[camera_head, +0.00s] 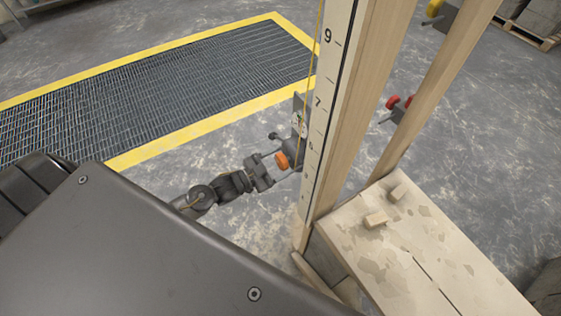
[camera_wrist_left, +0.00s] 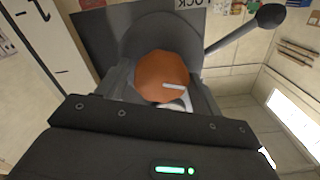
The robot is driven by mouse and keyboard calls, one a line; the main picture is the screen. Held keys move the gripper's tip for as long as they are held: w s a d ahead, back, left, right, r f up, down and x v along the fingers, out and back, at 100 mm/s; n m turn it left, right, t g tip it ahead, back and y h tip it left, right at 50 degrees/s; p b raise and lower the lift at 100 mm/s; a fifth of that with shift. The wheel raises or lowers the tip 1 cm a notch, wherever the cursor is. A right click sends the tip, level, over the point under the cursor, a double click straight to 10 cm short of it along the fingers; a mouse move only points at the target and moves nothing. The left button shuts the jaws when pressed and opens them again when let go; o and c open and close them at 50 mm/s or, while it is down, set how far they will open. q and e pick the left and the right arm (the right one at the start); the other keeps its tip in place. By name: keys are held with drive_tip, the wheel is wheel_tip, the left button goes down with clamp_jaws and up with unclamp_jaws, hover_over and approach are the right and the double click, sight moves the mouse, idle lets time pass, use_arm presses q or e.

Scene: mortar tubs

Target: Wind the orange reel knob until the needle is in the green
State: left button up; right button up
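The orange reel knob (camera_head: 282,160) sits on the grey reel, low on the post; in the left wrist view the knob (camera_wrist_left: 161,77) shows face-on with a pale mark on it. A small pale dial (camera_head: 299,124) is above it in the head view; its needle and green zone are too small to read. My left gripper (camera_head: 268,170) is open, just in front of the knob and lined up with it. In the wrist view the knob appears between its fingers; I cannot tell whether they touch it. My right gripper is not in view.
A tall wooden post with a numbered scale (camera_head: 327,90) and a yellow line stands beside the reel. A stained plank platform (camera_head: 425,255) with small wood blocks is at lower right. A dark lever (camera_wrist_left: 245,30) projects from the reel. A yellow-edged floor grate (camera_head: 170,85) lies behind.

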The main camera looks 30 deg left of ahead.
use_arm(q)
drive_tip(key=shift+o, duration=0.8)
drive_tip(key=shift+s+a, duration=0.15)
drive_tip(key=shift+s, duration=0.05)
drive_tip(key=b+v, duration=0.2)
drive_tip(key=v, duration=0.8)
drive_tip(key=shift+s, duration=0.2)
